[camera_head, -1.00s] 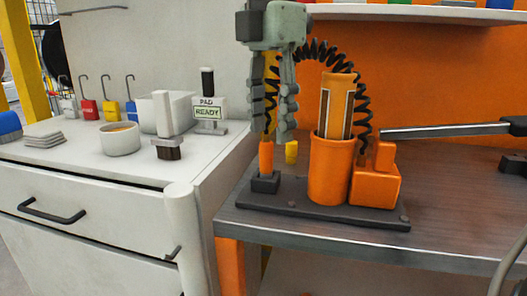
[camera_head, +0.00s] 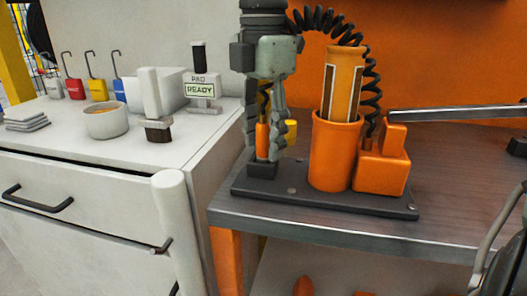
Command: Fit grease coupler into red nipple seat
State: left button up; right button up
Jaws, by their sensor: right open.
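My right gripper (camera_head: 263,152) comes down from the top and is open. Its fingers stand on either side of the orange grease coupler (camera_head: 262,139), which is upright in a dark socket block (camera_head: 263,169). I cannot tell whether the fingers touch it. A black coiled hose (camera_head: 330,20) arches behind the gripper to the orange pump block (camera_head: 382,172). An orange cup (camera_head: 335,155) holding an orange cartridge (camera_head: 345,75) stands between coupler and block on a dark base plate (camera_head: 330,199). I cannot make out a red nipple seat. My left gripper is not in view.
A pump lever (camera_head: 450,114) reaches right over the bench (camera_head: 460,190). A small yellow object (camera_head: 290,131) is behind the gripper. The white cabinet at left bears a bowl (camera_head: 107,121), a brush (camera_head: 157,128), a "PAD READY" sign (camera_head: 200,88) and several coloured tags.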

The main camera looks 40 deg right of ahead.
grip_shut()
dwell(0.3)
jog(key=shift+r, duration=0.15)
jog(key=shift+r, duration=0.65)
notch_tip(320, 180, up, 9)
jog(key=shift+w+r, duration=0.1)
pick_arm(q)
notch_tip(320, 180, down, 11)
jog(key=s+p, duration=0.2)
jog(key=p, duration=0.2)
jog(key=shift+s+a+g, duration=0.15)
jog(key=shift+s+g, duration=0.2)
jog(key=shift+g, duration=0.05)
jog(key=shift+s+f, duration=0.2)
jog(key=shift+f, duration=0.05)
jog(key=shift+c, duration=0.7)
pick_arm(e)
notch_tip(320, 180, up, 17)
